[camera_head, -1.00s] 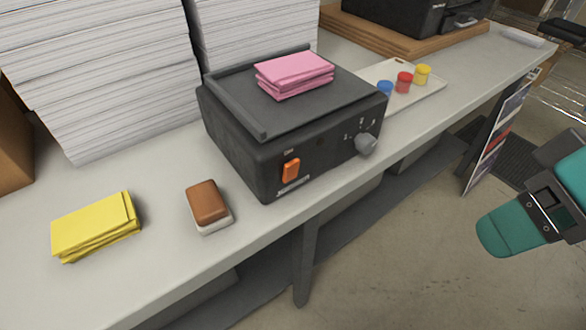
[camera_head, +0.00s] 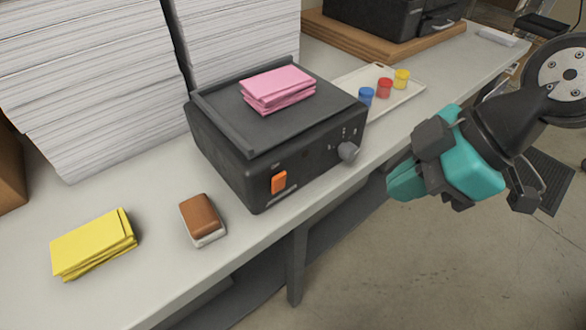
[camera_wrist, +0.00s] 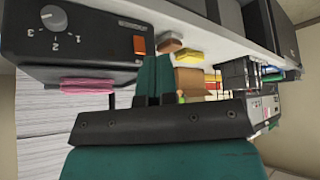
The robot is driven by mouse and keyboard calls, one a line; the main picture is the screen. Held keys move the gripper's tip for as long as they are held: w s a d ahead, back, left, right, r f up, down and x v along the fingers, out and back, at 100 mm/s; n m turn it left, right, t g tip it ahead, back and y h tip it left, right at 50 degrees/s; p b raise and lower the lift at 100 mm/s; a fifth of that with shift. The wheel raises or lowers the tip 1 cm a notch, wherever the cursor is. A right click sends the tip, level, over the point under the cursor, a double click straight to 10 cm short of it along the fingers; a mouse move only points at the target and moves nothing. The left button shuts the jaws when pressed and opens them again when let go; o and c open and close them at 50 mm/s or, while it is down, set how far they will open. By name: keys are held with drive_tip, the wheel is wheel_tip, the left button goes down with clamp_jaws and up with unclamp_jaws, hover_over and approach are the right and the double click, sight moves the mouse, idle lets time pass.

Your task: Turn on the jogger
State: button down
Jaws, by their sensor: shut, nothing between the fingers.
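The jogger (camera_head: 235,135) is a black box on the bench with a pink paper stack (camera_head: 278,90) on its tray. Its front panel has an orange rocker switch (camera_head: 279,182) at the lower left and a grey knob (camera_head: 348,151) at the right. My gripper (camera_head: 398,184), with teal fingers, is shut and empty, in front of the bench and to the right of the knob, apart from the jogger. In the wrist view the shut fingers (camera_wrist: 154,78) point up the picture; the jogger (camera_wrist: 85,62) looks inverted at upper left, with its knob (camera_wrist: 53,18) and orange switch (camera_wrist: 139,45) visible.
A brown-topped block (camera_head: 202,219) and a yellow paper stack (camera_head: 94,244) lie left of the jogger. Tall white paper stacks (camera_head: 90,80) stand behind. A tray (camera_head: 372,118) with blue, red and yellow pots lies to its right. Open floor (camera_head: 430,270) lies before the bench.

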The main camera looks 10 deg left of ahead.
sight(279, 183)
drive_tip(key=w+a+f+n+y+p, duration=0.1)
drive_tip(key=w+a+f+n+p, duration=0.1)
drive_tip(key=a+n, duration=0.3)
drive_tip(key=shift+a+n+y, duration=0.25)
drive_tip(key=shift+n+y, duration=0.05)
drive_tip(key=shift+n, duration=1.3)
drive_tip(key=shift+w+f, duration=0.1)
drive_tip(key=shift+w+a+f+p, duration=0.4)
drive_tip(key=shift+a+f+p, duration=0.25)
drive_tip(key=shift+a+f, duration=0.7)
drive_tip(key=shift+w+a+f+p, duration=0.35)
drive_tip(key=shift+a+f+p, duration=0.5)
drive_tip(key=shift+a, duration=0.95)
drive_tip(key=shift+w+a+f+p, duration=0.4)
drive_tip(key=shift+a+f+p, duration=0.1)
drive_tip(key=shift+a+f, duration=0.9)
drive_tip(key=shift+a+r, duration=0.15)
